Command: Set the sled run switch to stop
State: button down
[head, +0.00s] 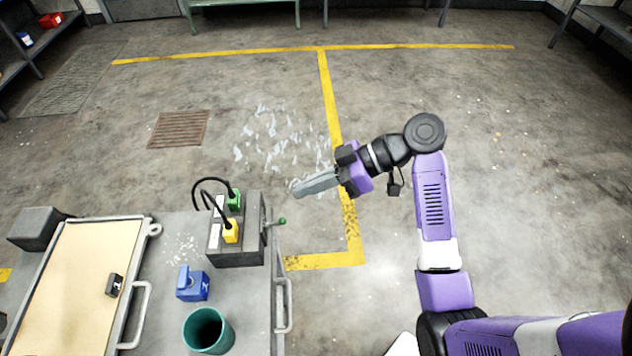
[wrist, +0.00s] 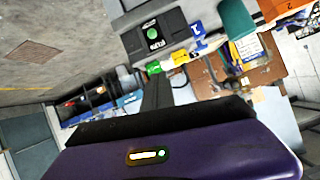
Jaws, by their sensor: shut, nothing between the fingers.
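A grey control box (head: 237,250) stands on the grey bench top at lower left, with a green plug (head: 235,201) and a yellow plug (head: 230,232) joined by black cables. A lever with a green knob (head: 282,221) sticks out from its right side. In the wrist view a dark panel with a round green spot (wrist: 152,33) shows beyond the fingers; its lettering is too small to read. I cannot tell which part is the run switch or its setting. My gripper (head: 297,188) is shut and empty, above and right of the box, apart from the knob.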

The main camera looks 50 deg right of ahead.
aim_at(275, 223)
jog(key=w+a+f+p, duration=0.1)
jog(key=w+a+f, duration=0.1)
jog(key=f, duration=0.4)
jog(key=shift+a+f, duration=0.25)
jog(key=shift+a, duration=0.6)
jog(key=shift+f, duration=0.1)
